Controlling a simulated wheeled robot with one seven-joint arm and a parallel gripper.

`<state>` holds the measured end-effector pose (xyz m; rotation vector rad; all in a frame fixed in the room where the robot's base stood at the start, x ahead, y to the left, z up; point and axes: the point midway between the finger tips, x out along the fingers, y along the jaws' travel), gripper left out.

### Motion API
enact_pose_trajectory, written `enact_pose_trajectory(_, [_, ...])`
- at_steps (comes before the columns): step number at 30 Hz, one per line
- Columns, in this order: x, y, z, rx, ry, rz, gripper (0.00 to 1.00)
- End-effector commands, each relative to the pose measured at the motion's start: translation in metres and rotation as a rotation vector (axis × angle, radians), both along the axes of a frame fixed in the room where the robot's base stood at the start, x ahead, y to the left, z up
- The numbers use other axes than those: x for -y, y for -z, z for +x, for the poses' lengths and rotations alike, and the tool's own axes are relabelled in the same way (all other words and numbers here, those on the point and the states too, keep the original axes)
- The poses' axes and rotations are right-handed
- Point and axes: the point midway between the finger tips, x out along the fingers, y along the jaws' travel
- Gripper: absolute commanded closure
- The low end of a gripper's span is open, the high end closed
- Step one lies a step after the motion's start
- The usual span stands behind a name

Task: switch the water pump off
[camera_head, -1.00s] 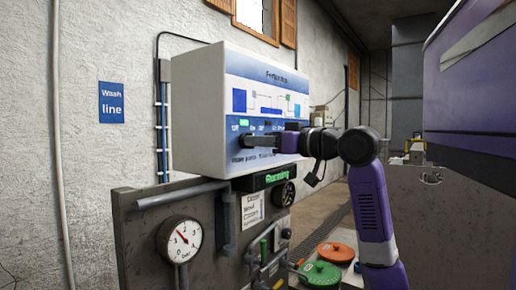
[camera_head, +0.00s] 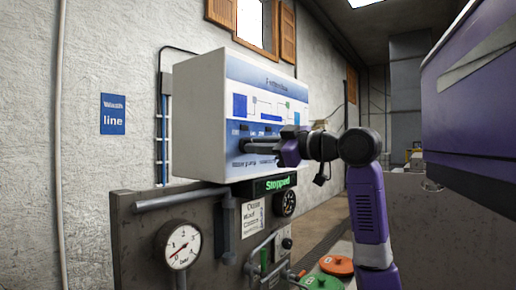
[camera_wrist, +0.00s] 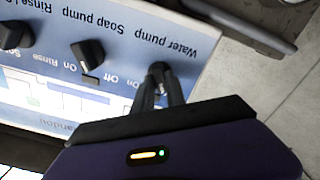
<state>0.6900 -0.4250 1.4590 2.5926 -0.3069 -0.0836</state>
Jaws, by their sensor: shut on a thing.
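The control box (camera_head: 215,110) is white with a blue-and-white panel on its front. In the wrist view, the water pump knob (camera_wrist: 158,70) is small and black, beside the "Water pump" label. My gripper (camera_wrist: 160,88) has its fingers shut on this knob, which they partly hide. In the head view, my gripper (camera_head: 262,146) reaches in from the right to the panel's lower left. The display (camera_head: 277,184) below the box reads "Stopped" in green. The exact pointing of the knob is hidden by the fingers.
The soap pump knob (camera_wrist: 88,52) and the rinse knob (camera_wrist: 14,36) sit beside it in the wrist view. A pressure gauge (camera_head: 179,245) and pipes stand below the box. Green (camera_head: 320,283) and orange (camera_head: 337,265) lids are at the lower right. A large purple body (camera_head: 475,100) fills the right.

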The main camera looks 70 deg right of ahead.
Motion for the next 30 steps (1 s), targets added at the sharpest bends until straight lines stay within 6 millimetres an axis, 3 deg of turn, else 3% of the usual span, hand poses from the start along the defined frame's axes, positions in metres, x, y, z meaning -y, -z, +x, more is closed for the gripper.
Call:
enact_pose_trajectory(11, [0.0,0.001,0.0,-0.005,0.0,-0.006,1.0])
enact_pose_trajectory(12, [0.0,0.001,0.0,-0.005,0.0,-0.006,0.78])
enact_pose_trajectory(15, [0.0,0.001,0.0,-0.004,0.0,-0.006,0.62])
enact_pose_trajectory(25, [0.0,0.0,-0.002,-0.002,0.001,-0.006,0.62])
enact_pose_trajectory(30, [-0.004,0.001,-0.021,0.0,0.003,-0.005,0.62])
